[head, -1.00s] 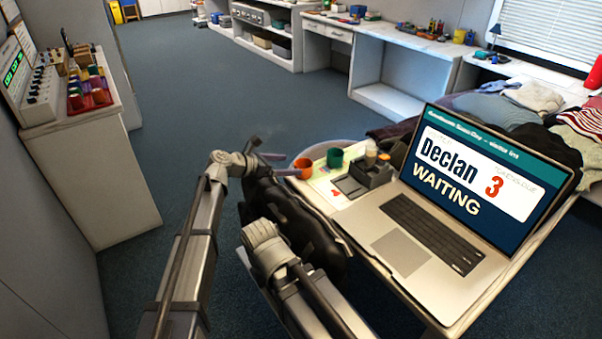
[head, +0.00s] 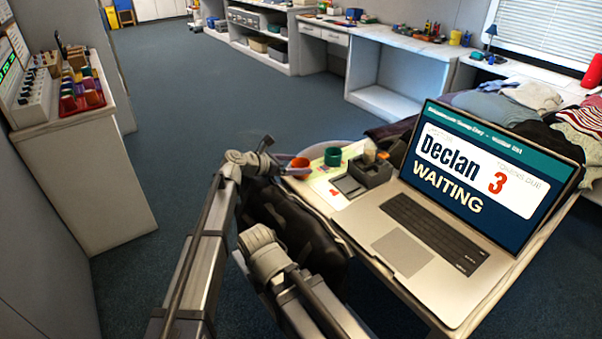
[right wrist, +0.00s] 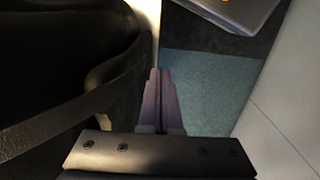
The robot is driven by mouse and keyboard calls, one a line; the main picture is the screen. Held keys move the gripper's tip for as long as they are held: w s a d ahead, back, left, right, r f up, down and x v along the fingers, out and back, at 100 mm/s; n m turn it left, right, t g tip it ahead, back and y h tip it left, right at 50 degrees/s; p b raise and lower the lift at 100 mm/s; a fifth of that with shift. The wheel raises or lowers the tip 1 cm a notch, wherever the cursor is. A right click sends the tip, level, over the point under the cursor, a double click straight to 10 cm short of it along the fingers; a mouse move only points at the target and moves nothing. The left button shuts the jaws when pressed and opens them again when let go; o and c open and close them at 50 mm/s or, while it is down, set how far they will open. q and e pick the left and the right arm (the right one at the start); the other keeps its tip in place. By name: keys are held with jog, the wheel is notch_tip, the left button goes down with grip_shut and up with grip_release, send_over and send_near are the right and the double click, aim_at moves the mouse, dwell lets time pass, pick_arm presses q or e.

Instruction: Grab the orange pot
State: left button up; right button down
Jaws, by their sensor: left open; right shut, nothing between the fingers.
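The orange pot (head: 300,168) stands at the far left corner of the laptop table in the head view, in front of and left of a green pot (head: 333,157). My left gripper (head: 288,165) is open and empty, at the pot's left side with its fingers pointing toward it. I cannot tell whether a finger touches the pot. My right gripper (right wrist: 160,100) shows in the right wrist view, shut with nothing between its fingers, away from the pot above the floor.
A dark organiser box (head: 371,169) and an open laptop (head: 405,248) stand right of the pots. A pale sheet (head: 325,185) lies under the pots. A side cabinet (head: 85,180) with red trays stands at left. Blue floor is clear between.

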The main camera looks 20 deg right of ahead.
pick_arm(q)
jog(key=x, duration=0.2)
jog(key=shift+w+d+f, duration=0.1)
jog(key=shift+d, duration=0.15)
jog(key=shift+c, duration=0.2)
jog(key=c, duration=1.2)
